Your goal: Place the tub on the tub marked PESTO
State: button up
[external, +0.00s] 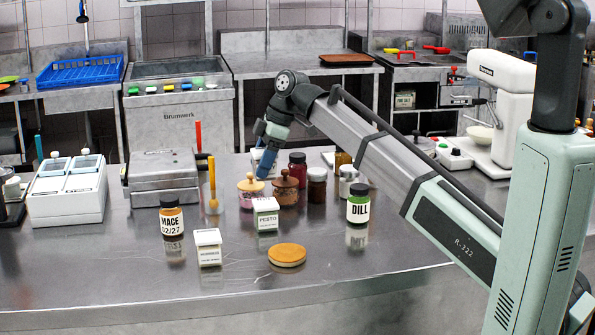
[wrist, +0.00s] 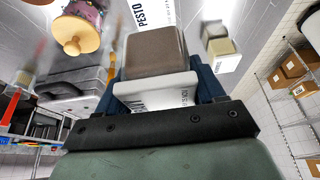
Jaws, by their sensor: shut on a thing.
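The tub marked PESTO (external: 265,216) stands on the steel counter, a white box-shaped tub with a pale lid. Its lettering also shows at the top of the wrist view (wrist: 146,14). My gripper (wrist: 158,86) is shut on a tub (wrist: 155,52) with a grey-brown top face and a white printed side, between its blue fingers. In the external view my gripper (external: 268,150) is raised above the counter, over the wooden-lidded jars and behind the PESTO tub. The held tub is mostly hidden there. The two tubs are apart.
Another white tub (external: 208,248) stands front left of PESTO. The MACE jar (external: 172,222), DILL jar (external: 357,207) and a round wooden disc (external: 287,255) surround it. Pink (external: 251,192) and brown (external: 286,190) wooden-lidded jars stand close behind.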

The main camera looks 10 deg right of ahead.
jog(key=shift+f, duration=3.1)
jog(key=shift+f, duration=0.1)
jog(key=o, duration=1.2)
jog(key=v, duration=1.2)
